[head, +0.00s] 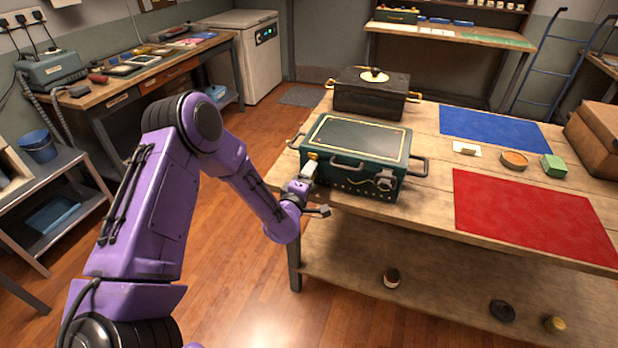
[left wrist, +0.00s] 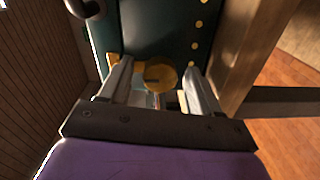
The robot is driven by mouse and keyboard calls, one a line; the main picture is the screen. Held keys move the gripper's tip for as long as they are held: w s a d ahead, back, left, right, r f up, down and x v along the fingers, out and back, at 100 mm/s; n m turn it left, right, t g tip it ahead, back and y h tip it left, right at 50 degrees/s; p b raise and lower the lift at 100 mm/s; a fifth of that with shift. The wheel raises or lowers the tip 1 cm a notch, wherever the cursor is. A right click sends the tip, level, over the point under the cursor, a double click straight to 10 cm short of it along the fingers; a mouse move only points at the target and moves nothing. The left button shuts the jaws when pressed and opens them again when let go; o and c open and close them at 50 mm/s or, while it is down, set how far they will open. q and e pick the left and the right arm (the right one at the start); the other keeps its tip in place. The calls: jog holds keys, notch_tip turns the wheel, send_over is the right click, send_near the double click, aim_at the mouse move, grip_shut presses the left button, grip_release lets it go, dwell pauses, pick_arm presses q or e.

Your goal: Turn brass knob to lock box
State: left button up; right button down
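A dark green box (head: 345,172) with gold trim and grey handles stands at the near left of the wooden table. Its front also fills the upper part of the left wrist view (left wrist: 150,28). A round brass knob (left wrist: 161,76) with a dark slot shows there, on the box front. My left gripper (left wrist: 158,88) is open, with one finger on each side of the knob and gaps visible. In the head view my left gripper (head: 307,172) is at the box's left front corner, by a small yellow brass part (head: 313,156). My right gripper is not in view.
A black box (head: 370,100) with a round lid piece stands behind the green box. A blue mat (head: 493,128), a red mat (head: 530,215), a green block (head: 553,165) and a round dish (head: 514,160) lie to the right. The table's front edge is below my gripper.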

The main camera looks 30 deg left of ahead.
pick_arm(q)
jog(key=b+v, duration=0.2)
jog(key=v, duration=0.8)
jog(key=shift+s, duration=0.25)
dwell(0.3)
jog(key=s+d+f+m+g+h, duration=0.1)
jog(key=s+f+m+g, duration=0.3)
jog(key=f, duration=0.3)
jog(key=s+d+f+m+g, duration=0.25)
jog(key=s+f+m, duration=0.2)
jog(key=f, duration=0.25)
jog(key=s+f+m+g, duration=0.1)
jog(key=s+f+g, duration=0.1)
jog(key=s, duration=0.4)
jog(key=s+d+f+m+g, duration=0.1)
jog(key=s+f+g, duration=0.2)
jog(key=s+f, duration=0.2)
jog(key=s+f+m+g, duration=0.1)
jog(key=s+f+g, duration=0.1)
jog(key=s, duration=0.7)
jog(key=shift+d+f+m, duration=0.2)
jog(key=shift+f+m, duration=0.15)
jog(key=shift+f, duration=0.4)
